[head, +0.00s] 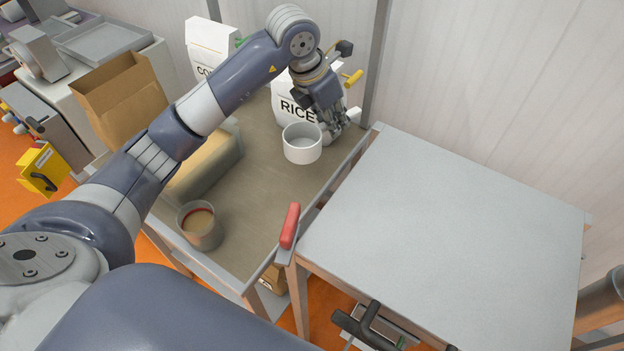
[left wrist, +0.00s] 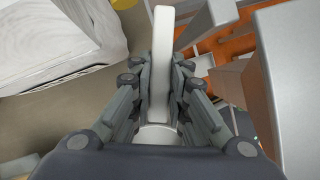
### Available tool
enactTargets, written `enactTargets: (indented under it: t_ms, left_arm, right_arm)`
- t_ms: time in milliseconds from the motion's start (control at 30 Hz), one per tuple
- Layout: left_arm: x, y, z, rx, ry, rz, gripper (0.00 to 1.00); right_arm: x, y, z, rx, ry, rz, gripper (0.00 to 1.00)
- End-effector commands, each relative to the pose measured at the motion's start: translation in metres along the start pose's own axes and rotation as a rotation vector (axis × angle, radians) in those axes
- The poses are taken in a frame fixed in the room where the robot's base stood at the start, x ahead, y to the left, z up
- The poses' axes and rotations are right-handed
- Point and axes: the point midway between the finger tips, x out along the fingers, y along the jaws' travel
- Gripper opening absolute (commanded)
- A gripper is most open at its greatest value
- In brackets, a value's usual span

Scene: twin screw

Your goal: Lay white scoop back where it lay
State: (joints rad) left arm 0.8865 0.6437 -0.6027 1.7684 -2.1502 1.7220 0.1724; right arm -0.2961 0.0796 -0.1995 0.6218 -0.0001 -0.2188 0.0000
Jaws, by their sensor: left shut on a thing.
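The white scoop's round, empty-looking bowl (head: 302,150) shows in the head view, upright, at the far end of the brown-topped table (head: 262,195). My left gripper (head: 338,128) is beside the bowl on its right, shut on the scoop's handle. In the left wrist view the pale handle (left wrist: 161,60) runs between the two fingers of my left gripper (left wrist: 160,95). I cannot tell whether the bowl touches the table top or hangs just above it. My right gripper is not in view.
The RICE bag (head: 290,103) stands right behind the scoop, with another white bag (head: 208,45) farther left. A tin (head: 199,226) and a red-handled tool (head: 290,227) are at the near end. A bare grey table (head: 450,230) adjoins on the right.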

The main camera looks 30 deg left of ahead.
Motion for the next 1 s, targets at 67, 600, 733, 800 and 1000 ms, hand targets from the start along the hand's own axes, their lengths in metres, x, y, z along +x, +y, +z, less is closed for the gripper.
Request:
enactTargets:
  t_ms: [67,600,733,800,1000]
  left_arm:
    - [0.006,-0.002,-0.004,0.012,0.003,-0.007,0.0]
    - [0.071,-0.002,-0.032,0.015,0.005,-0.008,0.0]
    - [0.088,-0.002,-0.038,0.013,0.003,-0.008,0.0]
    - [0.092,-0.002,-0.04,0.015,0.002,-0.007,0.0]
    - [0.092,-0.001,-0.04,0.015,0.001,-0.006,0.0]
  right_arm:
    - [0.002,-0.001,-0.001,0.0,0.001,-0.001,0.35]
    - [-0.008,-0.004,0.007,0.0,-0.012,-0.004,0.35]
    - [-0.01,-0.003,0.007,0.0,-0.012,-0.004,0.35]
    - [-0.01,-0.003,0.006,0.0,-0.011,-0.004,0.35]
    - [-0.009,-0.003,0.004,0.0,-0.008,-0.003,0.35]
